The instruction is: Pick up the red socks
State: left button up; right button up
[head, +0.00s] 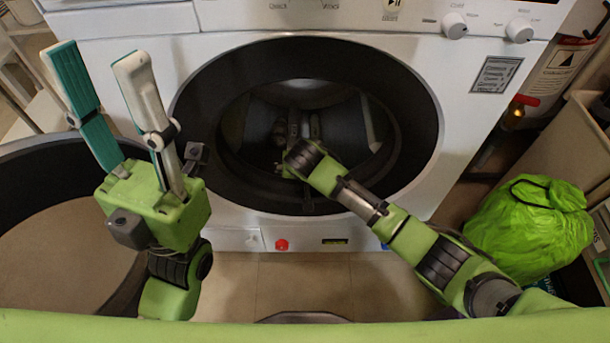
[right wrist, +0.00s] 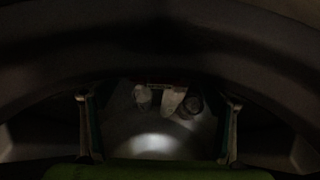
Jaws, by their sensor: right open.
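I cannot make out red socks in either view. My right arm reaches through the round door opening of the white washing machine (head: 150,60), and my right gripper is inside the dark drum (head: 345,120). In the right wrist view my right gripper (right wrist: 158,98) is open, with one finger at each side and nothing between the fingers at close range. Beyond them several small pale shapes (right wrist: 173,101) show near the drum's back; their colour and kind are too dark to tell. My left gripper (head: 95,52) is open and empty, pointing up in front of the machine's left side.
A large dark round basket (head: 60,150) stands at the left, below my left gripper. A bright green bag (head: 528,225) lies at the right. A red-handled valve (head: 524,101) is on the right. Tiled floor (head: 300,278) lies below the machine.

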jog(key=shift+b+x, duration=0.45)
jog(key=shift+x, duration=0.8)
jog(key=c, duration=1.2)
jog(key=shift+r, duration=0.1)
